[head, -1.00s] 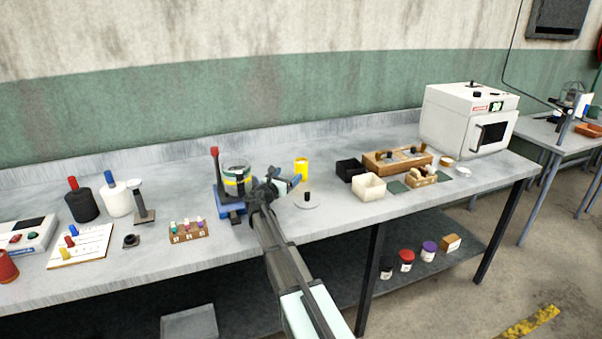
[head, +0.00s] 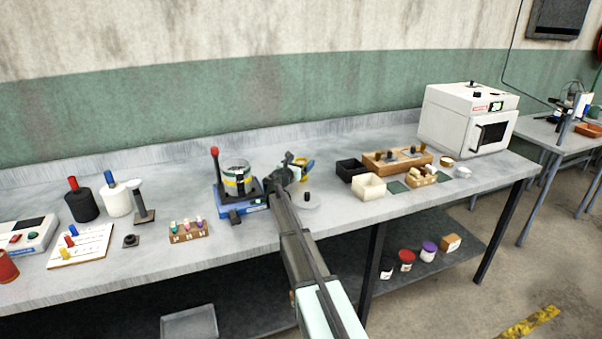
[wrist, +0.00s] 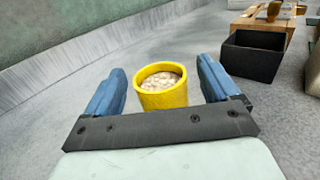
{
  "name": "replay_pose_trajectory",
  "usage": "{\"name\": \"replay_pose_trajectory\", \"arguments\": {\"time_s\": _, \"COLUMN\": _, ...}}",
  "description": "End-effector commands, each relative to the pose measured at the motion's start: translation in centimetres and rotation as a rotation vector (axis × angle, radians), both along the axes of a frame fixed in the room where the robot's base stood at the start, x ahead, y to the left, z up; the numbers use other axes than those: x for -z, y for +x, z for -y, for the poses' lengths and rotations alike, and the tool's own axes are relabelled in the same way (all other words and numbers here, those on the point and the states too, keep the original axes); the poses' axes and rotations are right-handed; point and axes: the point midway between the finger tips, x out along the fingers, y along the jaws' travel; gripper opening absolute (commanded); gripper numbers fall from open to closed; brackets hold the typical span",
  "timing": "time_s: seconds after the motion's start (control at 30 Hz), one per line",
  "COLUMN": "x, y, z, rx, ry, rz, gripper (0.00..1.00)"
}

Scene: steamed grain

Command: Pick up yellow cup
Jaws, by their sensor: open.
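The yellow cup (wrist: 163,94) stands upright on the bench in the wrist view, filled with pale grains. My gripper (wrist: 160,90) is open, with one blue finger on each side of the cup and a gap showing on both sides. In the head view the yellow cup (head: 309,165) is mostly hidden behind my gripper (head: 298,166); only a bit of yellow shows. Whether the fingertips reach past the cup's middle is hard to tell.
A black box (wrist: 253,55) stands right of the cup, with a wooden tray (head: 397,159) behind it and a white box (head: 369,187) in front. A blue-based device (head: 238,190) stands left of my gripper. A round plate with a black knob (head: 307,200) lies in front.

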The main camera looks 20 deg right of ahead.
Motion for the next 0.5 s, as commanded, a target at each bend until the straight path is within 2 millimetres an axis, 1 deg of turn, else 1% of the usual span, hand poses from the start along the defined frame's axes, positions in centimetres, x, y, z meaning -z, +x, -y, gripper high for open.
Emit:
{"name": "replay_pose_trajectory", "arguments": {"time_s": 0.03, "x": -0.2, "y": 0.8, "z": 0.6, "rx": 0.001, "ry": 0.000, "rz": 0.000, "gripper": 0.89}}
{"name": "replay_pose_trajectory", "arguments": {"time_s": 0.2, "x": -0.1, "y": 1.9, "z": 1.9, "rx": 0.000, "ry": 0.000, "rz": 0.000, "gripper": 0.89}}
{"name": "replay_pose_trajectory", "arguments": {"time_s": 0.43, "x": -0.1, "y": 1.8, "z": 2.1, "rx": -0.001, "ry": 0.000, "rz": 0.000, "gripper": 0.89}}
{"name": "replay_pose_trajectory", "arguments": {"time_s": 0.47, "x": -0.1, "y": 1.8, "z": 2.1, "rx": -0.001, "ry": 0.000, "rz": 0.000, "gripper": 0.88}}
{"name": "replay_pose_trajectory", "arguments": {"time_s": 0.5, "x": -0.1, "y": 1.8, "z": 2.1, "rx": -0.001, "ry": 0.000, "rz": 0.000, "gripper": 0.84}}
